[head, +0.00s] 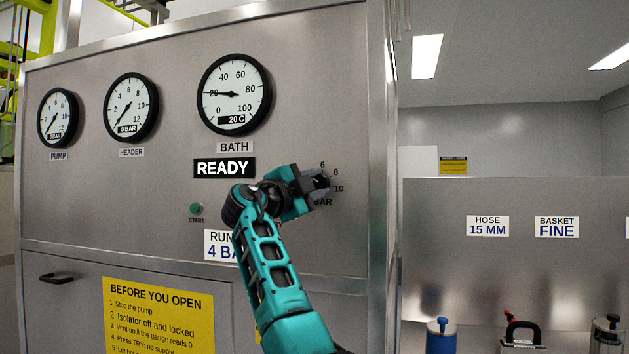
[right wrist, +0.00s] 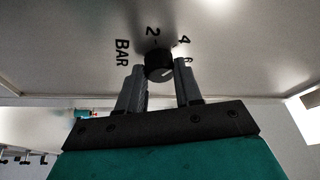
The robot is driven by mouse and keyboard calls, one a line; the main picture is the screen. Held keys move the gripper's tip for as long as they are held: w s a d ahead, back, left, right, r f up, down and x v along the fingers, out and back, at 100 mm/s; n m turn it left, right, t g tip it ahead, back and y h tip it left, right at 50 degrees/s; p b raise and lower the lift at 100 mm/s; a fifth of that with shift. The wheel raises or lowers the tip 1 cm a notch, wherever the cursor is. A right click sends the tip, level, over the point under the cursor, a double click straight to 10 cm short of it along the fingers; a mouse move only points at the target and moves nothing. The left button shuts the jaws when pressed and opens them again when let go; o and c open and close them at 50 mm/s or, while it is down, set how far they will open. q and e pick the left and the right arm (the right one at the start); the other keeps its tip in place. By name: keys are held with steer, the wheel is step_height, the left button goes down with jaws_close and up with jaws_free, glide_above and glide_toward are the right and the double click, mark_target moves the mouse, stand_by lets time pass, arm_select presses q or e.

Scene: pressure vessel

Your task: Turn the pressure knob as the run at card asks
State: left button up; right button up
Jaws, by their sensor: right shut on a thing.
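The dark pressure knob (right wrist: 158,66) is on the steel panel, with a BAR scale around it. My right gripper (head: 311,183) is shut on the knob, one finger on each side, as the right wrist view also shows. In that view the knob's white mark points to the lower right, towards the side of the 6; its exact reading is unclear. In the head view 6, 8 and 10 show beside the knob, and the lower numbers are hidden by my gripper. The run at card (head: 219,246) shows "4 BA", its right part hidden by my arm. My left gripper is not in view.
Above are the pump gauge (head: 58,117) and header gauge (head: 131,106), both near 0 bar, and the bath gauge (head: 234,94) at 20 C. A READY display (head: 224,168) and green START button (head: 196,209) lie left of my gripper. A yellow notice (head: 160,315) is below.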

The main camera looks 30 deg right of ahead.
stand_by(0.5)
steer(key=o, duration=1)
steer(key=shift+o, duration=0.2)
steer(key=shift+a+f, duration=0.1)
steer(key=shift+a, duration=0.2)
steer(key=b+v, duration=0.2)
steer(key=v, duration=1)
steer(key=shift+b, duration=0.35)
steer(key=shift+s+a, duration=0.15)
